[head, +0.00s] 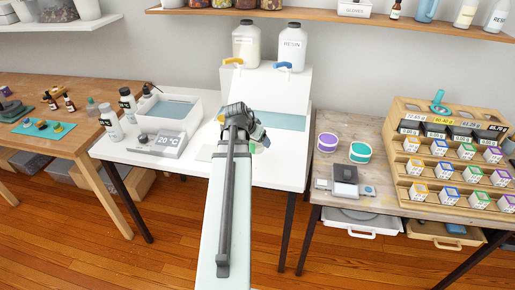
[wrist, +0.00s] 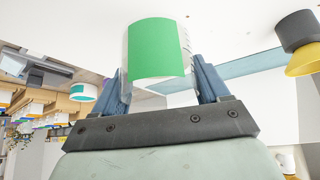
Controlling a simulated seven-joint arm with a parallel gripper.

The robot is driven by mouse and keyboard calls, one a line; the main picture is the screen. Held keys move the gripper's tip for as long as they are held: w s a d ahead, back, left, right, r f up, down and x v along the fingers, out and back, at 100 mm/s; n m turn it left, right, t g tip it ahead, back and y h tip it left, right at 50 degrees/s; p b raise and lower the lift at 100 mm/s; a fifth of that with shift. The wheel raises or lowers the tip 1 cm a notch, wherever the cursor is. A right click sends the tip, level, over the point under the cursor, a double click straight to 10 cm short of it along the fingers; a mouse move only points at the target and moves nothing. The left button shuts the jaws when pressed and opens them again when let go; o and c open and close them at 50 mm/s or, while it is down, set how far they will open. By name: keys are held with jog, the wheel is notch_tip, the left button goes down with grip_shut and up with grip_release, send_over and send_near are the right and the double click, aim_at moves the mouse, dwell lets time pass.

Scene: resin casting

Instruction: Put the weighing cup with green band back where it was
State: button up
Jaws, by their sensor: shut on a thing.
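A cup with a wide green band (wrist: 158,50) is held between the two blue fingers of my gripper (wrist: 165,85) in the wrist view. My gripper is shut on it. In the head view my gripper (head: 243,130) is over the white table, in front of the two large containers, and mostly hides the cup. A white cup with a purple band (head: 328,142) and one with a teal-green band (head: 360,152) stand on the right wooden table. The teal-banded one also shows in the wrist view (wrist: 83,92).
A small scale (head: 345,180) sits in front of the standing cups. A tiered wooden rack (head: 395,165) holds several small labelled boxes at right. A water bath (head: 195,108) and a 20 °C display (head: 170,143) are left of my arm. A RESIN container (head: 291,48) stands behind.

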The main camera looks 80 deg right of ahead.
aim_at(257, 148)
jog(key=shift+f, duration=2.1)
jog(key=o, duration=1.2)
jog(key=shift+f, duration=0.1)
jog(key=shift+v, duration=6.1)
